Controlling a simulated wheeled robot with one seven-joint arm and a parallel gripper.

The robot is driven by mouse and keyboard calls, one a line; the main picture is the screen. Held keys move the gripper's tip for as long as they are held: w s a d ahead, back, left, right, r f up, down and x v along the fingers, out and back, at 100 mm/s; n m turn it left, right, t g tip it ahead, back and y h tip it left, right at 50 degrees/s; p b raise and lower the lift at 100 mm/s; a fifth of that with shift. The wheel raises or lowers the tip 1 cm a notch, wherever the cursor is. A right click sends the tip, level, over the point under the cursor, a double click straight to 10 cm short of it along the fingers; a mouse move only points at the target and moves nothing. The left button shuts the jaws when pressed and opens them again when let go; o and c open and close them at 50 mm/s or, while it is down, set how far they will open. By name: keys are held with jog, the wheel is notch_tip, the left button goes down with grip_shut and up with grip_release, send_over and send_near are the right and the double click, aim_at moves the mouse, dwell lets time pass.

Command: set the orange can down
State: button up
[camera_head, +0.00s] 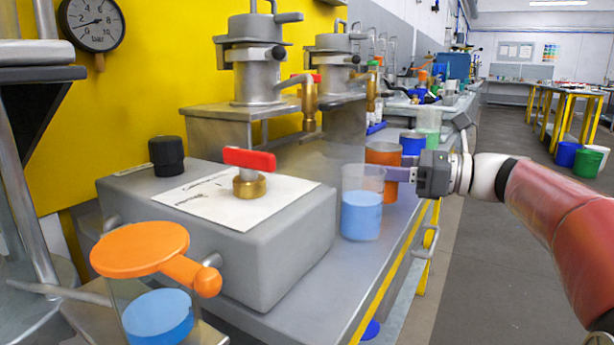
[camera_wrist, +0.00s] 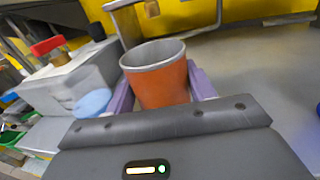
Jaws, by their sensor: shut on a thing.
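The orange can (camera_head: 382,156) is at the bench's right edge in the head view, partly hidden behind a clear beaker of blue liquid (camera_head: 361,214). In the wrist view the orange can (camera_wrist: 162,86) appears upright, with its open grey rim showing. My gripper (camera_head: 398,174) reaches in from the right, its purple fingers on both sides of the can; the fingers also show in the wrist view (camera_wrist: 161,92). It is shut on the can. The can's base is hidden, so I cannot tell whether it touches the bench.
A grey box with a red-handled valve (camera_head: 249,160) stands left of the beaker. A blue cup (camera_head: 412,143) and a green container (camera_head: 429,120) are close behind the can. Metal drum agitators (camera_head: 258,75) stand along the yellow wall.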

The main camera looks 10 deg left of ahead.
jog(key=a, duration=0.3)
jog(key=w+a, duration=0.1)
jog(key=a, duration=0.2)
jog(key=w+a, duration=0.1)
jog(key=a, duration=0.3)
jog(key=shift+a+b, duration=0.1)
jog(key=shift+b, duration=0.3)
jog(key=shift+w+a+f+b, duration=0.1)
jog(key=shift+a+f+b, duration=0.2)
jog(key=shift+a, duration=0.5)
jog(key=shift+w+a+f+b, duration=0.15)
jog(key=shift+a+f, duration=0.25)
jog(key=shift+a, duration=0.4)
jog(key=shift+f, duration=0.1)
jog(key=shift+f, duration=0.1)
jog(key=o, duration=1.1)
jog(key=d, duration=0.4)
jog(key=s+d, duration=0.1)
jog(key=d, duration=0.3)
jog(key=s+d+p, duration=0.1)
jog(key=d, duration=0.3)
jog(key=shift+s, duration=0.1)
